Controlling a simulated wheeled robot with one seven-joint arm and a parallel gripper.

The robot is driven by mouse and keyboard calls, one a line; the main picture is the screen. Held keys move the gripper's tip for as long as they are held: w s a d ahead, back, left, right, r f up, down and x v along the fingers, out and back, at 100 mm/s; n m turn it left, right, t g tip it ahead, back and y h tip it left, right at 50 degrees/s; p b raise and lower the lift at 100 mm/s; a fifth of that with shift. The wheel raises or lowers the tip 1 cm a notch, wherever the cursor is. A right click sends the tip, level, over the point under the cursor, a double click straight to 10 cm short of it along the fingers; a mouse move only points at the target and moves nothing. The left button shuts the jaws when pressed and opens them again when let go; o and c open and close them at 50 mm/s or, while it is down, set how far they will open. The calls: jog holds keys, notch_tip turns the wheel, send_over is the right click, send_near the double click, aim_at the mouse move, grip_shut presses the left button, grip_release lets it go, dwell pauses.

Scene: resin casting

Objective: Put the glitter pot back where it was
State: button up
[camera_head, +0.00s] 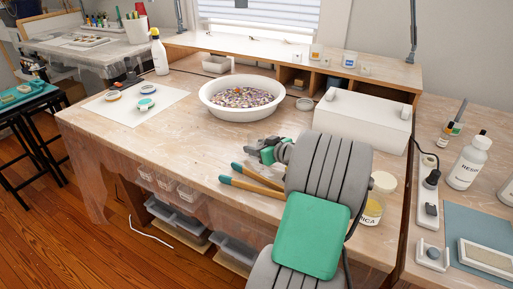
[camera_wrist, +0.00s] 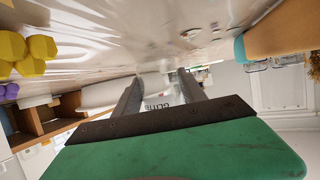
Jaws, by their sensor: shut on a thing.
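The glitter pot (camera_wrist: 158,102) shows in the wrist view as a small white thing with dark lettering between the two grey fingers. My gripper (camera_wrist: 158,84) is shut on it. In the head view my gripper (camera_head: 256,150) is low over the middle of the workbench (camera_head: 180,140), in front of the white bowl. I cannot make out the pot there, and my arm covers much of that area. I cannot tell whether the pot touches the bench.
Two tan-handled tools with teal ends (camera_head: 258,182) lie close to my gripper. A white bowl of colourful bits (camera_head: 241,112) stands behind it. A white sheet (camera_head: 125,113) with small pots lies left, and a white box (camera_head: 362,122) stands right. The bench's front left is clear.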

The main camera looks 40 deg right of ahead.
jog(key=shift+f, duration=0.25)
jog(key=o, duration=1.4)
jog(key=shift+r, duration=0.1)
jog(key=shift+c, duration=0.2)
jog(key=shift+r, duration=0.25)
jog(key=p+v, duration=0.1)
jog(key=v, duration=1.1)
jog(key=shift+f, duration=0.1)
